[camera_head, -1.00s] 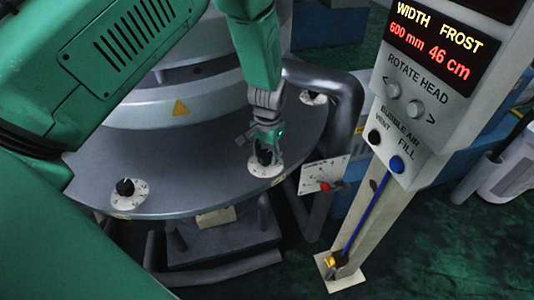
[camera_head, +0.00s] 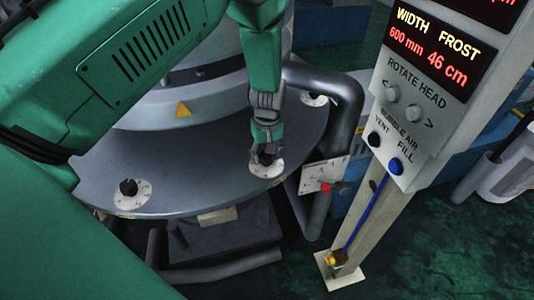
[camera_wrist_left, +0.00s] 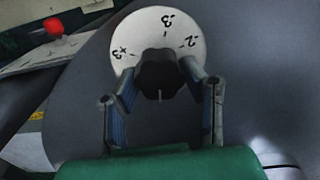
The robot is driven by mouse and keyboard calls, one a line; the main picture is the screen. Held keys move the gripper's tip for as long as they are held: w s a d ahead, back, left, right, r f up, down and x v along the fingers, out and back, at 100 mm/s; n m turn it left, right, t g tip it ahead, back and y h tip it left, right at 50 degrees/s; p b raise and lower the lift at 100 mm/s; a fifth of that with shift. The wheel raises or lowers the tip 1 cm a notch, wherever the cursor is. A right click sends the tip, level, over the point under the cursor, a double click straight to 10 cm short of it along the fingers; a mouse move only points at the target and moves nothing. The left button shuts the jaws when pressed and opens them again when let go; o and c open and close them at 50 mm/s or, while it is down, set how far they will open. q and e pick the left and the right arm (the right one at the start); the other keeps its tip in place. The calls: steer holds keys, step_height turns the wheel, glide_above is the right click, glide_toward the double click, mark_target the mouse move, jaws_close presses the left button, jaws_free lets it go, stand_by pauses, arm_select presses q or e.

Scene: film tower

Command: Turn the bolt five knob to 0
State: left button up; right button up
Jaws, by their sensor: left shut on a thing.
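My left gripper (camera_wrist_left: 162,84) is shut on this knob, with one finger on each side. In the head view my left gripper (camera_head: 266,154) reaches down onto the dial (camera_head: 277,169) near the front right edge of the grey round table (camera_head: 190,165). The knob is mostly hidden there by the fingers. I cannot read which bolt it belongs to. My right gripper is not in view.
Another black knob (camera_head: 128,187) stands on a dial at the table's front left, and a third (camera_head: 315,98) at the back right. A control post (camera_head: 415,110) with a display stands on the right. A small panel with a red knob (camera_head: 325,187) is beside the table.

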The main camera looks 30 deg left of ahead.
arm_select(q)
steer(key=n, duration=0.5)
steer(key=shift+w+r+n+p, duration=0.1)
steer(key=shift+r+n+p, duration=0.05)
steer(key=shift+n+p, duration=0.2)
steer(key=shift+n, duration=0.25)
steer(key=o, duration=1.1)
steer(key=shift+o, duration=0.2)
steer(key=shift+r, duration=0.35)
step_height(320, 180, up, 11)
steer(key=shift+w, duration=0.15)
